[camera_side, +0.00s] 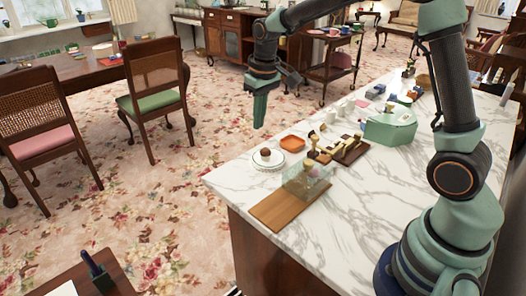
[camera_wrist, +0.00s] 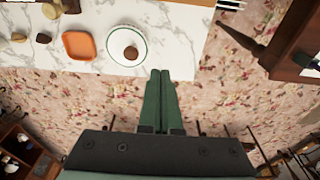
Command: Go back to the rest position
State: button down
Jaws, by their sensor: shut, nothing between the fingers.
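My gripper (camera_side: 261,108) hangs in the air beyond the far edge of the marble counter (camera_side: 225,180), pointing down, with patterned carpet behind it in the side view. Its two green fingers lie together with nothing between them, as the wrist view (camera_wrist: 160,74) shows. The fingertips appear just outside the counter edge, close to a white plate with a green rim (camera_wrist: 126,36) that carries a round brown item (camera_wrist: 131,53). The plate also shows in the side view (camera_side: 281,160).
Near the plate are an orange square dish (camera_side: 292,143), a clear box (camera_side: 306,184), a wooden board (camera_side: 275,213), and a green container (camera_side: 392,127). Small items crowd the counter's back. Chairs (camera_side: 155,92) and a table stand on the floor. The counter's front left corner is clear.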

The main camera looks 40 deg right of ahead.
jog(key=s+r+t, duration=0.2)
jog(key=s+r, duration=0.1)
jog(key=s, duration=0.6)
jog(key=s+a+r+t, duration=0.1)
jog(key=s+r, duration=0.3)
jog(key=s, duration=0.5)
jog(key=shift+a+r+t, duration=0.15)
jog(key=shift+r+t, duration=0.1)
jog(key=shift+t, duration=0.35)
